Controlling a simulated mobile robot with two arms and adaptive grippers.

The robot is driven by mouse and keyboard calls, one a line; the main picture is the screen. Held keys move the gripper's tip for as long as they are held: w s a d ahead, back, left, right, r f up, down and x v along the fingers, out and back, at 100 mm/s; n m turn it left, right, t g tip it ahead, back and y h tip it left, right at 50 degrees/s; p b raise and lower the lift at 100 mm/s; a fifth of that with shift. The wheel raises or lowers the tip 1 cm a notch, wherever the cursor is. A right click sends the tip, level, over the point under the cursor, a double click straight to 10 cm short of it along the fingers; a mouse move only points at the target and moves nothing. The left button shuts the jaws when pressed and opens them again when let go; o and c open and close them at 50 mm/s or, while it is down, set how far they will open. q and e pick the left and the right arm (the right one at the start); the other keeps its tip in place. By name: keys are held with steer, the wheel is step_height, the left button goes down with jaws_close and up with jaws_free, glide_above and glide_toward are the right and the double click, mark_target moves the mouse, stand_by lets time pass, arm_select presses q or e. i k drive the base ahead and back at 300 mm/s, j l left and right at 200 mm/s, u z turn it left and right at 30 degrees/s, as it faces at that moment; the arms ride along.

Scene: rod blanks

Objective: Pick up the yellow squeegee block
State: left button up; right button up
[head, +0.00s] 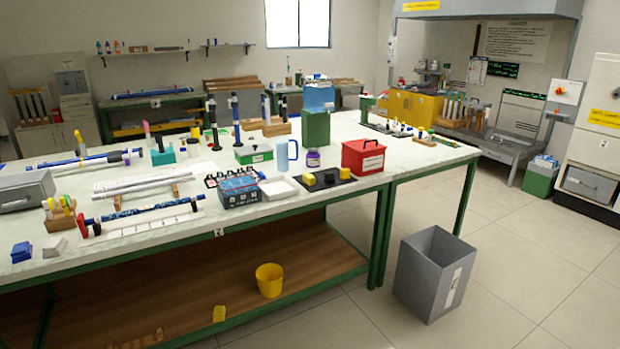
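Several small yellow pieces are in view, and I cannot tell for sure which is the squeegee block. One yellow block (309,178) sits on a black mat (328,186) near the front edge of the workbench. A second yellow block (344,173) sits toward the mat's right side, with a dark piece between them. Another small yellow block (219,313) is low down at the front edge of the wooden lower shelf (190,290), left of a yellow bucket (269,280). Neither of my grippers shows in the head view.
The long workbench (240,200) carries rods, a white tray (278,188), a blue mug (286,155), a purple-labelled jar (313,158) and a red box (363,157). A grey bin (434,273) stands on the floor at right. Tiled floor (530,260) is open beyond it.

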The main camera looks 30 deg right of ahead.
mark_target(344, 173)
steer(key=i+l+u, duration=0.1)
steer(key=l, duration=0.3)
steer(key=i+l+u, duration=0.1)
steer(key=i+l, duration=0.15)
steer(key=l, duration=0.15)
steer(key=i+l, duration=0.15)
steer(key=l, duration=0.25)
steer(key=i+l+u, duration=0.15)
steer(key=l, duration=0.25)
steer(key=i+l+u, duration=0.1)
steer(key=l, duration=0.35)
steer(key=i+l+u, duration=0.1)
steer(key=l, duration=0.3)
